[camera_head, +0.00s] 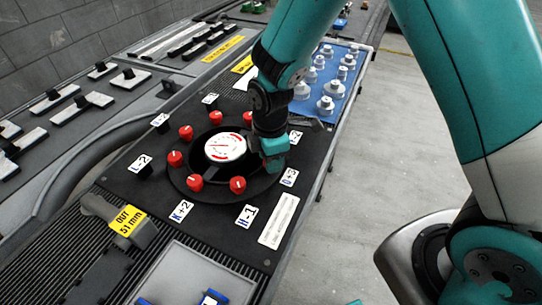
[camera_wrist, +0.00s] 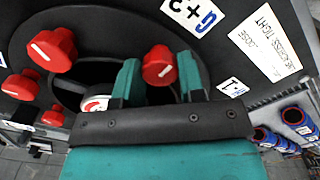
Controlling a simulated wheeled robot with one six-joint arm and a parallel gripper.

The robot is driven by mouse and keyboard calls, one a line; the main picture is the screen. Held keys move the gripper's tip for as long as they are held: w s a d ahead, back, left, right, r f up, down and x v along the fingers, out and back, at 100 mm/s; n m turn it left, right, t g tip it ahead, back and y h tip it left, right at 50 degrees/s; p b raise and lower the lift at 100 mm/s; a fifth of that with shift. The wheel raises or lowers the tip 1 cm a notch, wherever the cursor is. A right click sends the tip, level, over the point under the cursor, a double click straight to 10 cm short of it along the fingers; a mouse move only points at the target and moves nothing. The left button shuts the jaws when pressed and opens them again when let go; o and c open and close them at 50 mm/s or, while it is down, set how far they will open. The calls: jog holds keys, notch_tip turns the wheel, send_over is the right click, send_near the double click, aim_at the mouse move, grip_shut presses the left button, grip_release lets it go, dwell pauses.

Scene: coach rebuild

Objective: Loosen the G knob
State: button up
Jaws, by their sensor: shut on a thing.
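A round black plate (camera_head: 197,192) carries a ring of red knobs around a white dial (camera_head: 225,147) with red marks. My gripper (camera_head: 274,155) is at the ring's right side. In the wrist view its teal fingers (camera_wrist: 160,78) are shut on one red knob (camera_wrist: 160,65), one finger on each side. In the head view this knob is hidden by the gripper. Other red knobs (camera_head: 238,185) stand free, each with a white pointer line.
A blue tray (camera_head: 334,85) with several grey knobbed parts lies behind my arm. A yellow-labelled grey block (camera_head: 128,222) is at front left, and a white strip label (camera_head: 278,221) lies at the panel's right. Grey floor is open to the right.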

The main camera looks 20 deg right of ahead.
jog(key=o, duration=0.9)
notch_tip(320, 180, up, 18)
jog(key=shift+f, duration=0.25)
jog(key=s+r+m+y, duration=0.1)
jog(key=s+m, duration=0.2)
jog(key=s, duration=0.3)
jog(key=s+r+m+y, duration=0.1)
jog(key=s+r+m, duration=0.1)
jog(key=s+m, duration=0.2)
jog(key=s+r+m+y, duration=0.1)
jog(key=s+m, duration=0.3)
jog(key=s, duration=0.5)
jog(key=shift+s+a+r+y, duration=0.15)
jog(key=shift+a+r+y, duration=0.15)
jog(key=shift+y, duration=0.3)
